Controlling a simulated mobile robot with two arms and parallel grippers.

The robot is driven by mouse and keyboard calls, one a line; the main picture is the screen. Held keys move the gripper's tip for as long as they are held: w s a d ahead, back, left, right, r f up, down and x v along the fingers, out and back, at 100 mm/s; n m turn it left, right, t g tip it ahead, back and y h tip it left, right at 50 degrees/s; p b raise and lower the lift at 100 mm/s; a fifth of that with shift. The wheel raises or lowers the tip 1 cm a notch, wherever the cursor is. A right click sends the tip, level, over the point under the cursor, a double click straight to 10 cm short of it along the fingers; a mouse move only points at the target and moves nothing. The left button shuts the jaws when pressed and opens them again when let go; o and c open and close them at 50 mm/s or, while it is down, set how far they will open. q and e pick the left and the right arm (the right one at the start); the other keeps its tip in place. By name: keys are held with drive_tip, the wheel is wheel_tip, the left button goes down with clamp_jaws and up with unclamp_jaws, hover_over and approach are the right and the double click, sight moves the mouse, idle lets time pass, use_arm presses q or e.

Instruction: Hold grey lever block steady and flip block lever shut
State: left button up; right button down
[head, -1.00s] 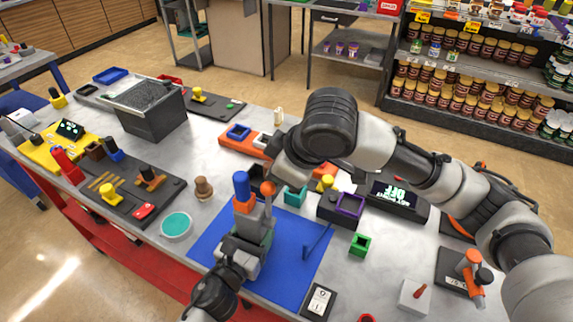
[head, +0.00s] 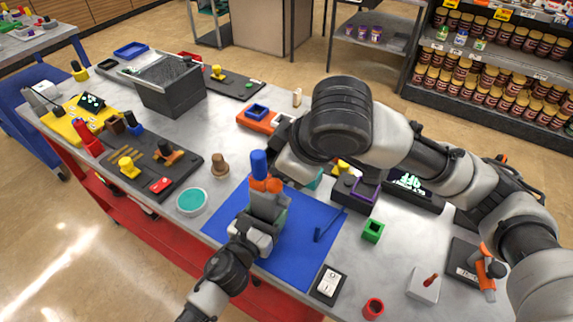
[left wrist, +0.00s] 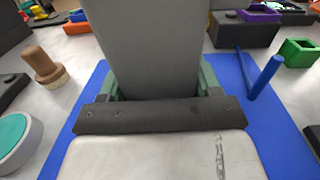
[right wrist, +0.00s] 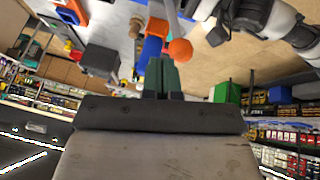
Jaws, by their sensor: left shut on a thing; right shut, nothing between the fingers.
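The grey lever block (head: 266,205) stands upright on the blue mat (head: 300,262), with a blue cylinder (head: 259,163) on top and orange parts below it. My left gripper (head: 256,226) is shut on the block's lower part; the block's grey face (left wrist: 155,50) fills the middle of the left wrist view. The lever's orange ball (right wrist: 180,50) on a grey rod shows in the right wrist view. My right gripper (right wrist: 163,75) is shut and empty, close to the ball; I cannot tell whether they touch. In the head view my right arm partly hides its fingers.
A blue hooked rod (head: 330,226) stands on the mat right of the block. A green open box (head: 373,231), a purple-topped block (head: 364,192) and a black-and-white switch plate (head: 328,285) lie to the right. A teal-topped round dish (head: 192,201) and a brown peg (head: 220,165) are left.

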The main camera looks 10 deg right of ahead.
drive_tip(key=shift+r, duration=0.25)
drive_tip(key=v, duration=1.2)
drive_tip(key=shift+a, duration=0.15)
drive_tip(key=shift+s, duration=0.1)
